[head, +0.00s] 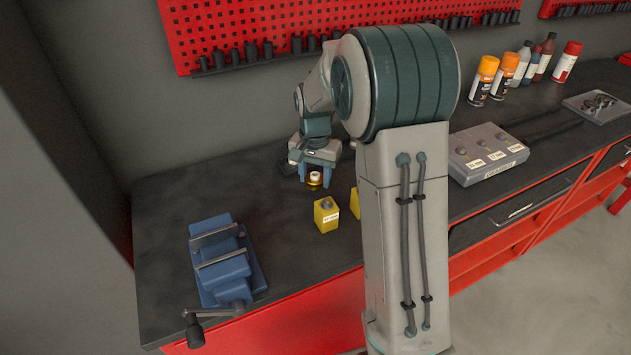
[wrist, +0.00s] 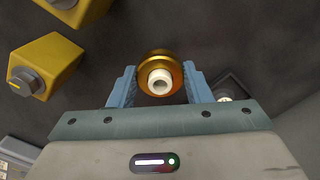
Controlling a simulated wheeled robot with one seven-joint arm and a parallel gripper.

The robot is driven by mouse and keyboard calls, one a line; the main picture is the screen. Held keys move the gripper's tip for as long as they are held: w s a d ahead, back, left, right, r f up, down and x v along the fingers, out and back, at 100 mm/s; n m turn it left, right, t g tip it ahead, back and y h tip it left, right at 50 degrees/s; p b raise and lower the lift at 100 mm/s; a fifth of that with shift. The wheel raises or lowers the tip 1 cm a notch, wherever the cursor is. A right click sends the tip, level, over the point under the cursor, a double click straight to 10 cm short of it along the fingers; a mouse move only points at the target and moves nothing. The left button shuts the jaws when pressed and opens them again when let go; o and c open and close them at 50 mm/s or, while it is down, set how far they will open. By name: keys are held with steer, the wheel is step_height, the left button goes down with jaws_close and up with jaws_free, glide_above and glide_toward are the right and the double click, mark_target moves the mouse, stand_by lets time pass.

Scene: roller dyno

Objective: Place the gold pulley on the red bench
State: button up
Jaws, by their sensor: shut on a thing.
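The gold pulley (wrist: 176,70), with a pale hub in its middle, is between the blue fingers of my gripper (wrist: 160,88) in the wrist view. The gripper is shut on it. In the head view the pulley (head: 315,179) shows below my gripper (head: 316,176), over the dark top of the red bench (head: 185,185). I cannot tell whether the pulley touches the bench top. The bench has a red front edge and red body below.
A yellow block (head: 326,214) with a label stands just in front of the pulley, and another is partly hidden by my arm. A blue vise (head: 222,262) stands at the left front. A grey labelled box (head: 486,153) and spray cans (head: 483,80) are to the right.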

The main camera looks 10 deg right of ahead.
mark_target(315, 178)
steer(key=shift+f, duration=1.4)
steer(key=shift+f, duration=0.2)
steer(key=o, duration=1)
steer(key=shift+o, duration=0.2)
steer(key=shift+r, duration=0.1)
